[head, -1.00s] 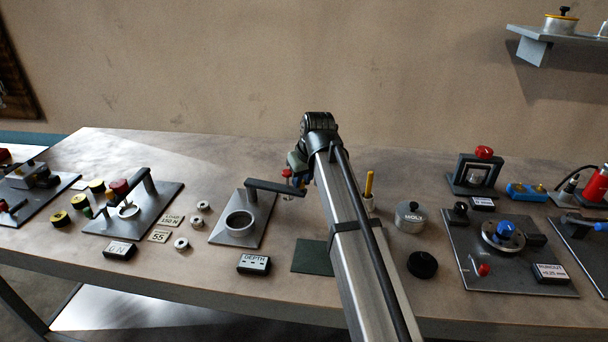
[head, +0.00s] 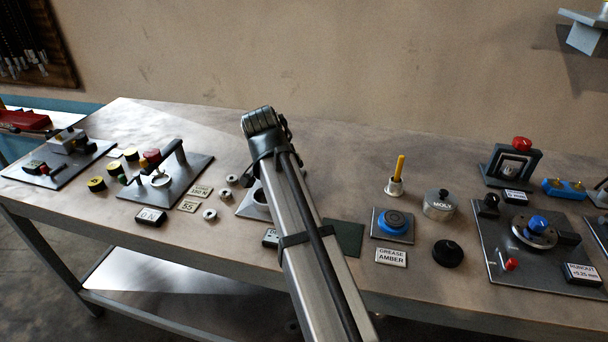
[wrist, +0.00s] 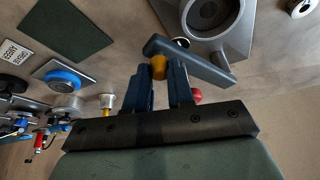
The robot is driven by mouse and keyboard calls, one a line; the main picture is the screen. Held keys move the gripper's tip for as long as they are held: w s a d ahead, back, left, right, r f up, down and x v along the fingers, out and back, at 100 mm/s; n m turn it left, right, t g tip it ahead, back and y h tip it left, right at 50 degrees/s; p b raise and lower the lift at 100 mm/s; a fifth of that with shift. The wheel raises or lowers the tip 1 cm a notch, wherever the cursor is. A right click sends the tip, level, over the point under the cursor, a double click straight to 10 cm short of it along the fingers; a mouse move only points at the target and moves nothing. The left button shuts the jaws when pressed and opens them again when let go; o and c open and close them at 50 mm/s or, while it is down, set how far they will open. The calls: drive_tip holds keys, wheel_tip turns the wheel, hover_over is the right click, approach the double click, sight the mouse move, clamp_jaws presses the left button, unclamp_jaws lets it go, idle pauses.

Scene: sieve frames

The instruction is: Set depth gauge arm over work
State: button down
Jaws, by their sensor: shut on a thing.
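The depth gauge base plate (head: 243,210) lies on the bench, partly behind my arm in the head view. Its round work ring (head: 261,196) shows at my arm's left edge. In the wrist view, the grey plate (wrist: 243,28) and ring (wrist: 210,12) are at the top. The blue-grey gauge arm (wrist: 205,66) crosses close to my fingertips, its near end beside an orange part (wrist: 158,68). My gripper (wrist: 165,80) is shut on the gauge arm at this orange part; the exact contact is partly hidden. A red knob (wrist: 197,96) shows beyond the fingers. The head view hides the gripper and gauge arm.
A green mat (head: 345,238) and a blue-rimmed grease dish (head: 394,222) lie right of my arm. A cup with a yellow stick (head: 396,183) and the MOLY tin (head: 439,204) stand farther right. Small metal rings (head: 210,214) and another lever fixture (head: 165,178) are at the left.

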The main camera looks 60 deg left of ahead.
drive_tip(key=s+a+m+h, duration=0.2)
drive_tip(key=s+a+m, duration=0.2)
drive_tip(key=s+m, duration=0.1)
drive_tip(key=shift+s, duration=0.7)
drive_tip(key=c, duration=1)
unclamp_jaws()
drive_tip(key=shift+r, duration=0.1)
drive_tip(key=v, duration=1.3)
drive_tip(key=shift+s+r, duration=0.2)
drive_tip(key=shift+s, duration=0.2)
